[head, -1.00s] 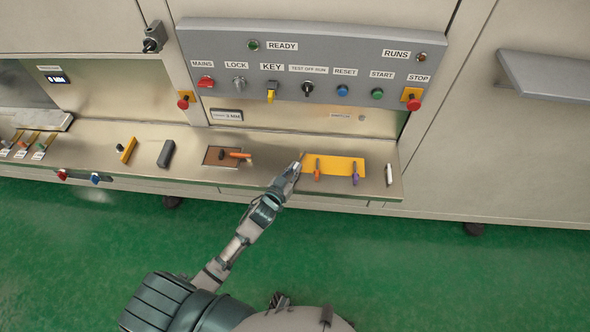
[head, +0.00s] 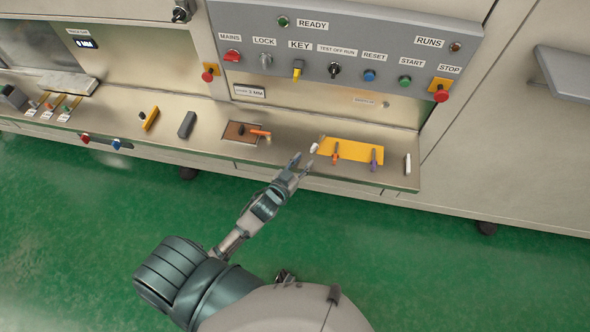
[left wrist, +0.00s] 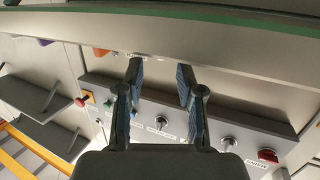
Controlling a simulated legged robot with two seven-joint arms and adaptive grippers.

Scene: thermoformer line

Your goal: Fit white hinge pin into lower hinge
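A small white piece (head: 314,148) with a tan end lies at the left end of a yellow plate (head: 350,148) on the metal ledge. A second white piece (head: 407,163) is at the ledge's right end. I cannot tell which one is the hinge pin. An orange piece (head: 335,153) and a purple piece (head: 374,157) are on the yellow plate. My left gripper (head: 300,162) is open just in front and left of the nearer white piece, apart from it. In the left wrist view its fingers (left wrist: 160,82) are spread with nothing between them. I cannot make out the lower hinge.
A brown plate (head: 240,134) with an orange handle (head: 260,133), a dark block (head: 187,124) and a yellow block (head: 150,119) are further left on the ledge. The control panel (head: 350,45) with knobs and buttons stands behind. The ledge's front edge drops to the green floor (head: 420,260).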

